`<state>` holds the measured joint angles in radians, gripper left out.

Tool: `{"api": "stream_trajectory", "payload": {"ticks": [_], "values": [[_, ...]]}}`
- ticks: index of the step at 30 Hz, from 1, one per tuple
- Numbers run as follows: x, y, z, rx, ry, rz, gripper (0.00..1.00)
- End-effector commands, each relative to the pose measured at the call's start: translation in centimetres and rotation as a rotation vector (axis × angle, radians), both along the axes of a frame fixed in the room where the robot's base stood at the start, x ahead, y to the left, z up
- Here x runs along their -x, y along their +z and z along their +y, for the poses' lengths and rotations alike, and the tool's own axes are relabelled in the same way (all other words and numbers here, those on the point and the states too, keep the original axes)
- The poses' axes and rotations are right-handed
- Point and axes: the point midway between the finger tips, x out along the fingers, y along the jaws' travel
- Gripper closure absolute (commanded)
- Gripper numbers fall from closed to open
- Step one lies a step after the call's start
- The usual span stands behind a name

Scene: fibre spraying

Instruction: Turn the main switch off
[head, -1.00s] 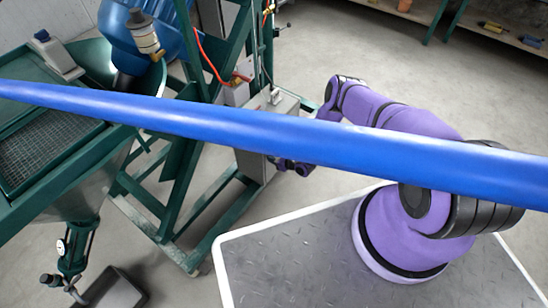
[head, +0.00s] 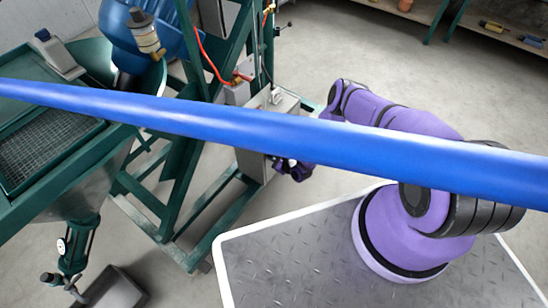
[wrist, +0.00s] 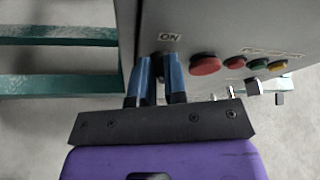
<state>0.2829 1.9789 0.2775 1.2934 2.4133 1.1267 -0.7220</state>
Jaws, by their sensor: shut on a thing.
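The grey control box (wrist: 222,28) fills the upper part of the wrist view, with an "ON" label on its face. My gripper (wrist: 160,74) has its two blue-tipped fingers just under that label, on either side of the dark main switch (wrist: 161,60). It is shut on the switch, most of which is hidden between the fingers. In the head view the control box (head: 252,167) is on the green frame, and my gripper (head: 277,164) is at its lower right side, largely hidden.
A red button (wrist: 205,65) and several smaller coloured buttons sit right of the switch. A long blue boom (head: 330,143) crosses the head view and hides part of my arm. A green machine frame (head: 178,185) stands left of the box. Open floor (head: 390,60) lies behind.

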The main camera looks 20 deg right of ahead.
Motion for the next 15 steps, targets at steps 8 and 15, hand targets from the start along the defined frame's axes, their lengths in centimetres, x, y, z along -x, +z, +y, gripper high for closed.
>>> {"api": "stream_trajectory", "payload": {"ticks": [8,15], "values": [[0.34,-0.3,0.44,0.21,-0.001,-0.154,1.0],[0.53,-0.61,0.82,0.392,0.004,-0.287,1.0]]}}
